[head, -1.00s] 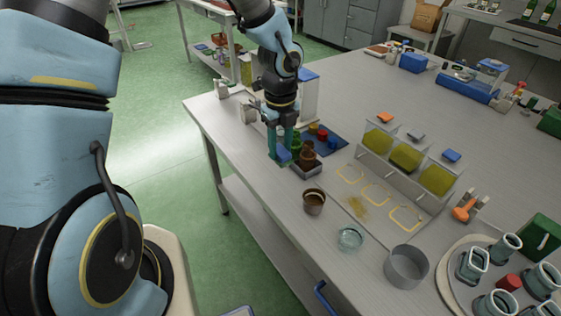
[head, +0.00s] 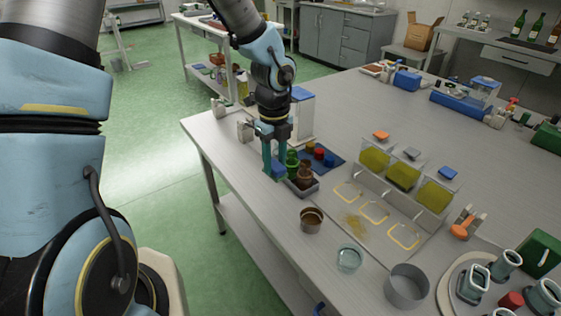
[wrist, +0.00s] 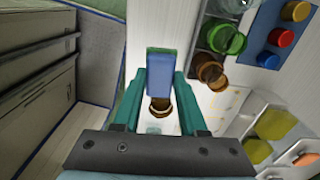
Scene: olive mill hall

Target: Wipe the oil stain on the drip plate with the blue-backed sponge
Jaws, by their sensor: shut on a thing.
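The blue-backed sponge (head: 278,171) is between the teal fingers of my gripper (head: 275,164), which is shut on it. In the wrist view the sponge (wrist: 160,72) shows its blue side, upright between the fingertips. The gripper is near the left edge of the table, beside a small tray of jars. The drip plate (head: 392,242) lies to its right, in front of the dispensers. The yellow-brown oil stain (head: 355,224) is on the plate among pale square outlines. The gripper is well apart from the plate. Whether the sponge touches anything below cannot be told.
Green and brown jars (head: 304,172) stand close right of my gripper, before a blue mat (head: 330,158) with coloured caps. A brown cup (head: 311,221), a glass bowl (head: 349,258) and a metal pot (head: 406,285) stand in front of the plate. Dispensers (head: 403,176) line its back.

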